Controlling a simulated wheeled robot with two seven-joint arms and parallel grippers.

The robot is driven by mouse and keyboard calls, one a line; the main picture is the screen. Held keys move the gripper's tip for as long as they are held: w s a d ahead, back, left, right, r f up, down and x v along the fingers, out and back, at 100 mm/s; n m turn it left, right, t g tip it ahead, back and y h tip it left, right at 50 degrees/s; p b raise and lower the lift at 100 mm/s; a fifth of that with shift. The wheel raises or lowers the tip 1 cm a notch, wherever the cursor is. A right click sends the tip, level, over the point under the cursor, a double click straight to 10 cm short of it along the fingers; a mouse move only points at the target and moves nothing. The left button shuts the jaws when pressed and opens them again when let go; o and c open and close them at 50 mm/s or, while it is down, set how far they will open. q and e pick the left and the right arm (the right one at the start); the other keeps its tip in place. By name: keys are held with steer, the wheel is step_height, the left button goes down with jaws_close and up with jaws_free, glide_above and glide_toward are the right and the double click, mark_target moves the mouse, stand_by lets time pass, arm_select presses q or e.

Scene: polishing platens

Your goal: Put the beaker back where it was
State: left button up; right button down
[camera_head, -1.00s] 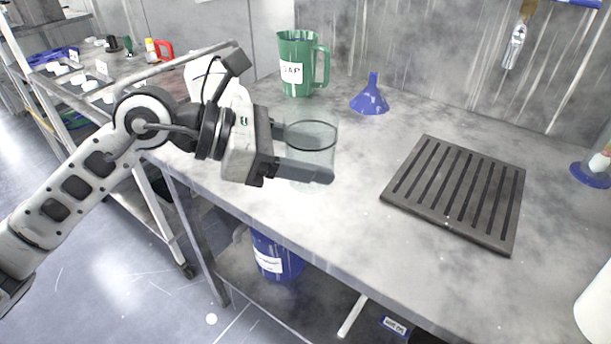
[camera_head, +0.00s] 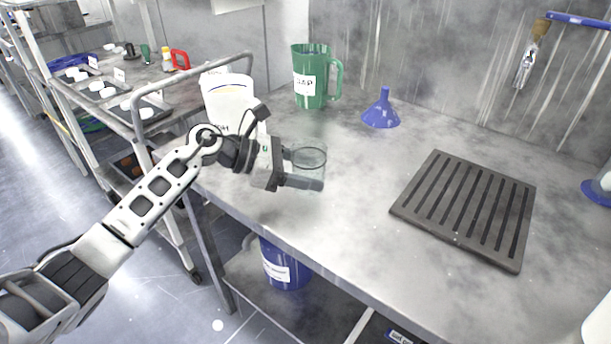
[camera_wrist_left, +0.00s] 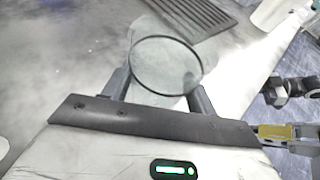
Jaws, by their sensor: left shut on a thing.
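The beaker (camera_head: 309,161) is clear glass with a dark rim. My left gripper (camera_head: 303,180) is shut on it at the left part of the metal bench, and the beaker looks upright. The left wrist view also shows the beaker (camera_wrist_left: 166,66) between the two fingers of my left gripper (camera_wrist_left: 160,90). I cannot tell whether its base touches the bench top.
On the bench (camera_head: 345,215) stand a green jug (camera_head: 311,85), a blue funnel (camera_head: 381,110) and a white container (camera_head: 228,95) behind my left gripper. A dark slotted rack (camera_head: 466,208) lies to the right. A cart (camera_head: 125,95) with trays stands at left.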

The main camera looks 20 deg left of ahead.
arm_select(q)
steer(key=shift+f, duration=0.8)
steer(key=shift+f, duration=0.1)
steer(key=shift+f, duration=0.2)
steer(key=o, duration=1.1)
steer(key=shift+r, duration=0.1)
